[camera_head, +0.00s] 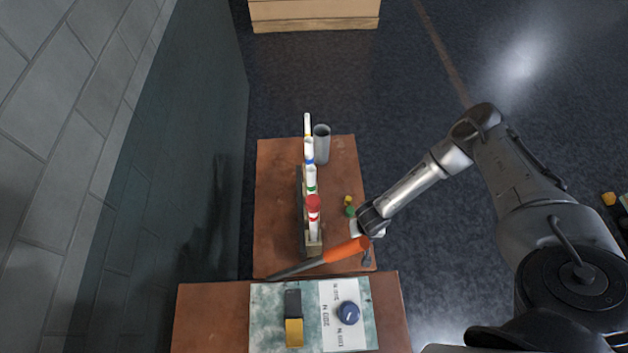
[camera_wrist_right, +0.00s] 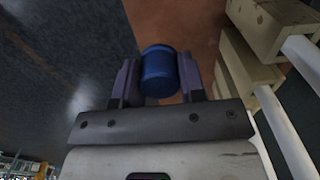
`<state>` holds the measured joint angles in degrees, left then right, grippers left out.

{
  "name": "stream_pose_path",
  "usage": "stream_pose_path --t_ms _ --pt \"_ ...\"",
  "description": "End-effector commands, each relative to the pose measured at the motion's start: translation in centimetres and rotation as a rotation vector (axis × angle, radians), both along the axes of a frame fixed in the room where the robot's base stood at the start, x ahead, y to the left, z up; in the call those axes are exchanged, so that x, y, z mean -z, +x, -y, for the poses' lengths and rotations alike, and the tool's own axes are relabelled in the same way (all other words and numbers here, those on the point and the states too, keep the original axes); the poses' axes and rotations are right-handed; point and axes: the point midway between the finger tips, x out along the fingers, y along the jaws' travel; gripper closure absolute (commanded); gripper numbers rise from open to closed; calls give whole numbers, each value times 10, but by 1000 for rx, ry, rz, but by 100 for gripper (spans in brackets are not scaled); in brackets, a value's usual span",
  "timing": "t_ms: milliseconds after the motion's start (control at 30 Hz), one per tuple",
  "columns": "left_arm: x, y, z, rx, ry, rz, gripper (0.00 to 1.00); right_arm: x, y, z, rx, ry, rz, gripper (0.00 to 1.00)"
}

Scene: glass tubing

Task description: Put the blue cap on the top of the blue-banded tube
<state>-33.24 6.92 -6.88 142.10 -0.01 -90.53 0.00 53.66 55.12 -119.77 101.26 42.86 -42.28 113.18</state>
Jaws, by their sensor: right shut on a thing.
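The blue cap (camera_wrist_right: 159,73) is held between the fingers of my right gripper (camera_wrist_right: 158,76) in the right wrist view, with brown tabletop behind it. In the head view the right arm's wrist (camera_head: 374,217) is over the right side of the table, right of the tube rack, and hides the cap. The blue-banded tube (camera_head: 309,152) stands upright in the wooden rack (camera_head: 302,215), between the yellow-banded and green-banded tubes. The right gripper is apart from the tubes and nearer the front of the table than the blue-banded one. My left gripper is not in view.
A red cap (camera_head: 313,201) sits on the nearest tube. Yellow (camera_head: 348,200) and green (camera_head: 350,211) caps lie on the table. A grey cylinder (camera_head: 321,145) stands behind the rack. An orange-handled tool (camera_head: 343,250) lies across the front.

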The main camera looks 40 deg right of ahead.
Motion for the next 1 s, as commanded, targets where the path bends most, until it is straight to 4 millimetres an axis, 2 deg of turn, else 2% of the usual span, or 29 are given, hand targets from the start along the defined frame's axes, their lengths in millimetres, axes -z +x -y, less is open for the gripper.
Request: stream_pose_path --t_ms 400,567,667,800,1000 --pt "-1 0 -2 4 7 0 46 -1 1 0 1 0 0 84" --pt "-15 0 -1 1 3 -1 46 -17 16 1 8 0 3 84" --pt "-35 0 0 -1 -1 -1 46 -40 40 3 23 0 4 84" --pt "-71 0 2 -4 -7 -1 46 -85 80 10 59 1 1 84" --pt "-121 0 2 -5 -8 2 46 -153 127 24 132 3 -3 84"
